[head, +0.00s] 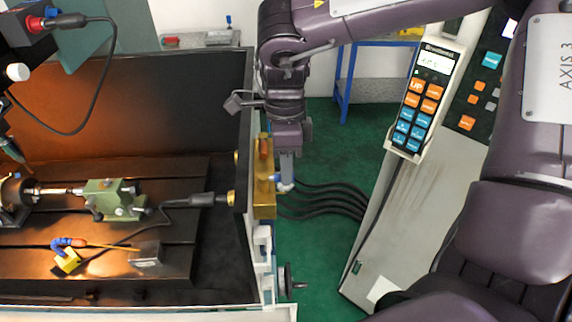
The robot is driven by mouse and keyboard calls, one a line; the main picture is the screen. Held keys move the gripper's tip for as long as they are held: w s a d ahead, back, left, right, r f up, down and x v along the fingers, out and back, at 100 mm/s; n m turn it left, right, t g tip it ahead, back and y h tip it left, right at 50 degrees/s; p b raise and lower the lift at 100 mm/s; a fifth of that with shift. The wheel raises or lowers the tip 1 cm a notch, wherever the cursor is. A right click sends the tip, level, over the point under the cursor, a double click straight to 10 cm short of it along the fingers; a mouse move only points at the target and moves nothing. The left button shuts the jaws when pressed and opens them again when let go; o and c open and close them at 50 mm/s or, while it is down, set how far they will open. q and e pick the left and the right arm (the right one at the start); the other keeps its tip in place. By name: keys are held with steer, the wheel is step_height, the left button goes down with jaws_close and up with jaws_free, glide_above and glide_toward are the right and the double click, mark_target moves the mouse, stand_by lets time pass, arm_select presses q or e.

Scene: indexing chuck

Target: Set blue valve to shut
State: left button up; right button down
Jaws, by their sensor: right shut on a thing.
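My right gripper (287,152) points down at the outer side of the tank's right wall, beside a brass valve block (264,205). It is shut, with its fingertips close against the block. A reddish-brown handle (264,148) stands on the block just left of the gripper. My left gripper is not in view.
The tank's right wall (246,150) is next to the gripper. Black hoses (325,200) run right from the block. A control pendant (422,100) is on the right. Inside the tank are a green tailstock (112,200) and a yellow block (67,262).

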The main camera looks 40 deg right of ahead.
mark_target(265, 187)
steer(key=a+m+b, duration=0.1)
steer(key=m+b, duration=0.2)
steer(key=m, duration=0.1)
steer(key=s+a+m+t+b, duration=0.1)
steer(key=a+m+b, duration=0.1)
steer(key=m+b, duration=0.2)
steer(key=s+a+m+t+y+b, duration=0.1)
steer(key=m+b, duration=0.2)
steer(key=m, duration=0.2)
steer(key=shift+s+a+f+m+b, duration=0.1)
steer(key=shift+s+a+m+b, duration=0.15)
steer(key=shift+m+b, duration=0.15)
steer(key=shift+w+a+m+t+b, duration=0.15)
steer(key=shift+a+m+t+b, duration=0.15)
steer(key=shift+m+b, duration=0.55)
steer(key=shift+w+a+m+t+b, duration=0.15)
steer(key=shift+a+m+b, duration=0.25)
steer(key=shift+m, duration=0.85)
steer(key=shift+r, duration=0.2)
